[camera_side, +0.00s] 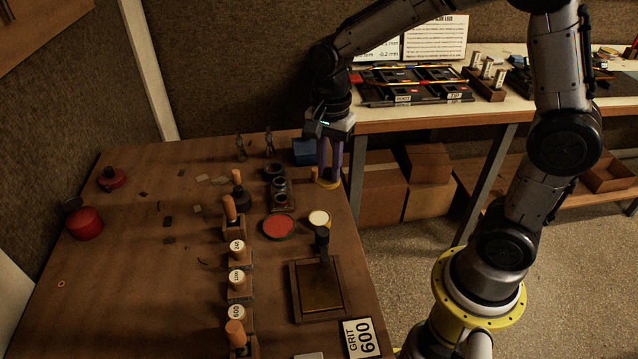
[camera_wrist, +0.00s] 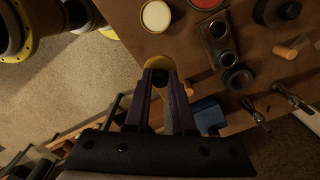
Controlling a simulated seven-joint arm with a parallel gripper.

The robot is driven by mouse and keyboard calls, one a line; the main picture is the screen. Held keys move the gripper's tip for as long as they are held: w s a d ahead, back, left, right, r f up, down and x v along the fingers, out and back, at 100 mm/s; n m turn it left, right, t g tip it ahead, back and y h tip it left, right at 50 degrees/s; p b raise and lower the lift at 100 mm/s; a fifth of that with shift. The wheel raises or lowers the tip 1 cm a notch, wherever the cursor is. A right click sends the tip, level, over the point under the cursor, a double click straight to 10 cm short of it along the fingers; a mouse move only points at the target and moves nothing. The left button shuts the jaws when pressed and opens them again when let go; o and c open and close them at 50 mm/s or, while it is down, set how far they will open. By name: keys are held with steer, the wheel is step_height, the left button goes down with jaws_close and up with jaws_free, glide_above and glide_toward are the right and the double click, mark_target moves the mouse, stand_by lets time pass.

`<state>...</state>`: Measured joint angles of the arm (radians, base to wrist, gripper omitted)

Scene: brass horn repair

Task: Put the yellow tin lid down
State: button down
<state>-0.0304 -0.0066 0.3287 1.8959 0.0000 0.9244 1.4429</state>
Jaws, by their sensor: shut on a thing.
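The yellow tin lid (camera_side: 328,184) is at the fingertips of my gripper (camera_side: 329,175), near the right edge of the brown bench at its far end. My purple fingers point down and are shut on it. In the wrist view the lid (camera_wrist: 158,61) shows as a yellow rim just beyond the fingertips (camera_wrist: 160,76), with a dark part between them. The fingers hide much of the lid. I cannot tell whether it touches the bench top or is held just above it.
A tin with a cream top (camera_side: 319,218) and a red-filled tin (camera_side: 278,226) stand nearer the camera. A blue box (camera_side: 305,152) and a small wooden peg (camera_side: 315,174) are close to my fingers. The bench (camera_side: 120,270) has free room at left.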

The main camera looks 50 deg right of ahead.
mark_target(319, 197)
steer(key=shift+w+f, duration=0.9)
steer(key=shift+f, duration=0.2)
steer(key=shift+w+f, duration=0.15)
steer(key=shift+f, duration=0.8)
steer(key=shift+w+f, duration=0.15)
steer(key=shift+f, duration=0.75)
steer(key=shift+f, duration=0.2)
steer(key=c, duration=0.8)
jaws_free()
steer(key=shift+o, duration=0.2)
steer(key=shift+r, duration=0.15)
